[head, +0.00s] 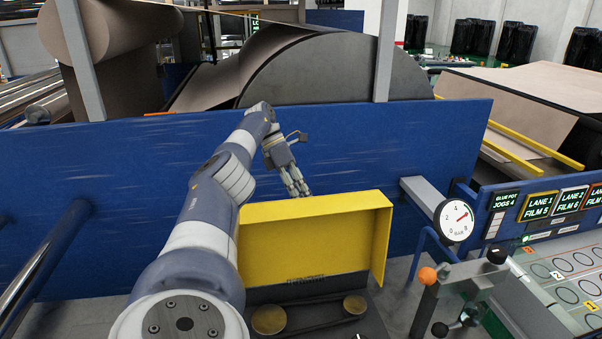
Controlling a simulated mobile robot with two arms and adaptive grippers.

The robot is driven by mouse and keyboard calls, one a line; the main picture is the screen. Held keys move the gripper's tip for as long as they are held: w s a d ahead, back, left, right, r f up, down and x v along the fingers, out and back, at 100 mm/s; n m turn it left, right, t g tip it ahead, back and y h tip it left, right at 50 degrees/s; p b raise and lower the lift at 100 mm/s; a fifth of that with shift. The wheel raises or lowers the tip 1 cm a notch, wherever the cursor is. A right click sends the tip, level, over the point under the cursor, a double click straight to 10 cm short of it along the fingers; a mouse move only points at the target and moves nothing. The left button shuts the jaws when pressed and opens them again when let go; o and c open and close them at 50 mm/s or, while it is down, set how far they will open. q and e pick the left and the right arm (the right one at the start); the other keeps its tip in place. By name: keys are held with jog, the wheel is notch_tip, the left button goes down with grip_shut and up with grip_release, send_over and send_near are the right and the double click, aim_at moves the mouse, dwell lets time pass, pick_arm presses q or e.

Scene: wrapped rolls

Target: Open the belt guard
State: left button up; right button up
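The yellow belt guard (310,240) stands raised, its broad inner face and right side wall facing me. Below it, the belt (312,317) and two brass-coloured pulleys (269,320) lie exposed. My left arm reaches up past the guard's left side. My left gripper (298,188) is at the guard's top edge, toward the blue panel. Its fingertips are partly hidden behind that edge, so contact and finger spacing cannot be told. My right gripper is not in view.
A long blue panel (130,160) stands behind the guard, with a large roll (325,75) beyond it. On the right are a dial gauge (454,221), an orange-knobbed lever (427,276) and lane displays (538,206). Grey floor shows between the guard and lever.

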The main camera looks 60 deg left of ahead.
pick_arm(q)
jog(key=shift+r, duration=3.6)
jog(key=shift+d, duration=0.1)
